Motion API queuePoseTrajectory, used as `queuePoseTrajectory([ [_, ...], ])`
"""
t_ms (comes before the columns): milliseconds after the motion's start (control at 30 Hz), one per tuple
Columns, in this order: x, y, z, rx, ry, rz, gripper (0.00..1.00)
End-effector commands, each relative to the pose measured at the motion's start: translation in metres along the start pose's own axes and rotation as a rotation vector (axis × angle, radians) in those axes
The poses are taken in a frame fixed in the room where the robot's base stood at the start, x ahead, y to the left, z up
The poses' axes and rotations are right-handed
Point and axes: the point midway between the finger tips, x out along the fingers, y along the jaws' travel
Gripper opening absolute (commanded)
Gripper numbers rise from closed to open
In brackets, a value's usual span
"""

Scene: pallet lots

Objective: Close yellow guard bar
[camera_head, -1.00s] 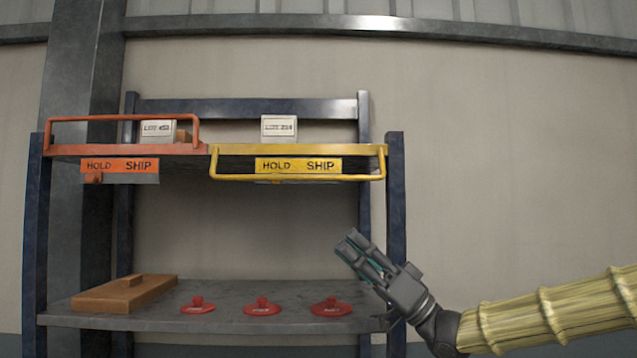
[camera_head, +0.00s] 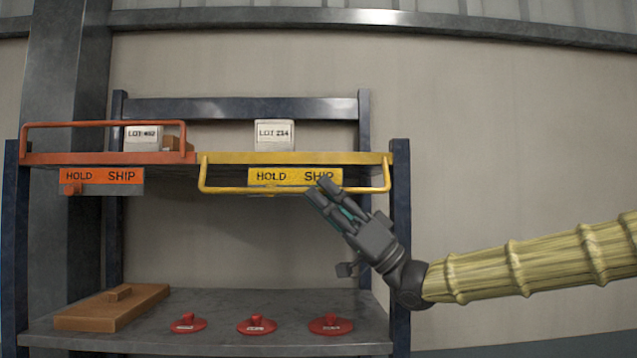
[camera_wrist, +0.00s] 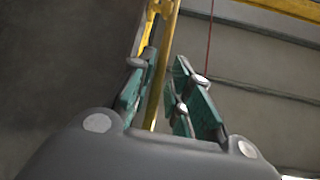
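The yellow guard bar (camera_head: 228,191) hangs lowered in front of the yellow shelf edge (camera_head: 222,159), below its top. A yellow plate (camera_head: 283,176) reading HOLD and SHIP sits behind it; my fingers partly cover SHIP. My gripper (camera_head: 321,190) is open, with its fingertips at the right half of the bar. In the wrist view, the bar (camera_wrist: 160,75) runs between the parted green-padded fingers (camera_wrist: 166,62), with gaps beside it. I cannot tell whether a finger touches it.
An orange guard bar (camera_head: 110,125) stands raised at the left bay. A lot box (camera_head: 274,135) sits on the yellow bay. The lower shelf (camera_head: 215,344) holds a wooden board (camera_head: 110,307) and several red knobbed discs (camera_head: 256,326). Blue posts (camera_head: 400,230) flank the rack.

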Motion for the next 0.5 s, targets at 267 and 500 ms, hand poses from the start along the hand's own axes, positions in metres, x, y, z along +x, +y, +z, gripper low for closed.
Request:
queuePoseTrajectory([
  [267, 0.0148, 0.0007, -0.0002, 0.0, 0.001, 0.002, 0.19],
  [500, 0.0151, 0.0005, 0.0001, 0.0, 0.001, 0.001, 0.19],
])
